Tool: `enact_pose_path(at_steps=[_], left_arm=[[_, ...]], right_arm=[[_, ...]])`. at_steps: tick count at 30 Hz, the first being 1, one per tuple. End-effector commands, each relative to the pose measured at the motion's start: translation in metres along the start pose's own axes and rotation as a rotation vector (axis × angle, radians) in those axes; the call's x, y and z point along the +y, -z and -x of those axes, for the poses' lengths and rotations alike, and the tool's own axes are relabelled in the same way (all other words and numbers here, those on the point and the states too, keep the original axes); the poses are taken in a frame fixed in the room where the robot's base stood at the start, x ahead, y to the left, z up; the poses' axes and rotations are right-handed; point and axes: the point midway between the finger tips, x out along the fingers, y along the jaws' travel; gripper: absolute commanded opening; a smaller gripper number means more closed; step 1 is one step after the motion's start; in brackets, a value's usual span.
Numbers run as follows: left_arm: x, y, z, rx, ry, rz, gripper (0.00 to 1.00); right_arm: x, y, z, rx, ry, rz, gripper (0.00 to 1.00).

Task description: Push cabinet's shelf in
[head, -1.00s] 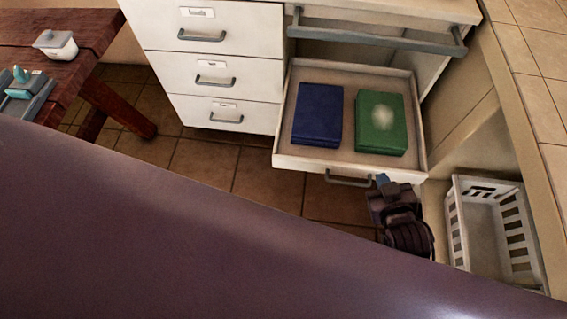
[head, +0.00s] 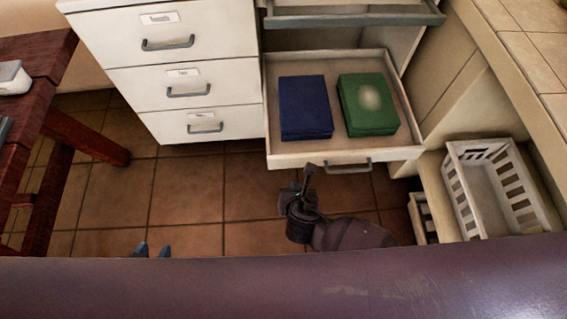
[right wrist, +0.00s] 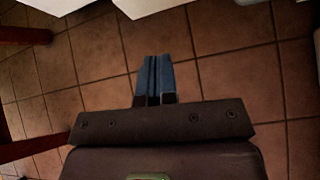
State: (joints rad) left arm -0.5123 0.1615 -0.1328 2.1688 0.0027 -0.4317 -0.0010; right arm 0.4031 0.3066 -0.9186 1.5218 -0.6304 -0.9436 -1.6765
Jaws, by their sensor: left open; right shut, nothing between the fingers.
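The cabinet's shelf (head: 398,88) is a pale pull-out tray, extended from the white cabinet (head: 183,75). Its front panel has a grey handle (head: 348,166). A blue box (head: 305,107) and a green box (head: 368,105) lie in it. My right gripper (head: 298,186) is in front of the shelf, below and left of the handle; I cannot tell whether it touches the front. In the right wrist view its blue fingers (right wrist: 155,75) are together and empty over the floor. My left gripper (head: 153,250) is open and empty at the bottom left, its fingertips apart.
A grey rail (head: 352,20) crosses above the shelf. A white basket (head: 492,190) stands on a ledge at the right, and a tiled counter (head: 520,45) runs along that side. A red-brown wooden table (head: 45,90) is at the left. The tiled floor (head: 190,190) between is clear.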

Motion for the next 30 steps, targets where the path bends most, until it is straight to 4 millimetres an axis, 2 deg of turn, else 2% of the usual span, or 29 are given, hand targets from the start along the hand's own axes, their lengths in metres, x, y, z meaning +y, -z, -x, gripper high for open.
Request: enact_pose_path(at_steps=[4, 11, 20, 27, 30], left_arm=[[0.003, -0.001, -0.001, -0.004, -0.003, 0.004, 0.43], [0.005, -0.014, -0.004, -0.028, -0.008, 0.006, 0.43], [0.004, -0.041, -0.015, -0.077, -0.010, -0.007, 0.43], [0.006, -0.034, -0.021, -0.045, -0.017, -0.053, 0.43], [0.008, -0.027, -0.022, -0.028, -0.018, -0.065, 0.43]], right_arm=[[-0.002, 0.000, 0.000, 0.002, 0.014, 0.103, 0.00], [-0.002, 0.004, -0.014, 0.008, 0.014, 0.128, 0.00], [-0.003, 0.009, -0.065, 0.015, 0.012, 0.125, 0.00], [-0.004, 0.009, -0.106, 0.015, 0.012, 0.123, 0.00], [-0.002, -0.006, -0.115, 0.008, 0.011, 0.123, 0.00]])
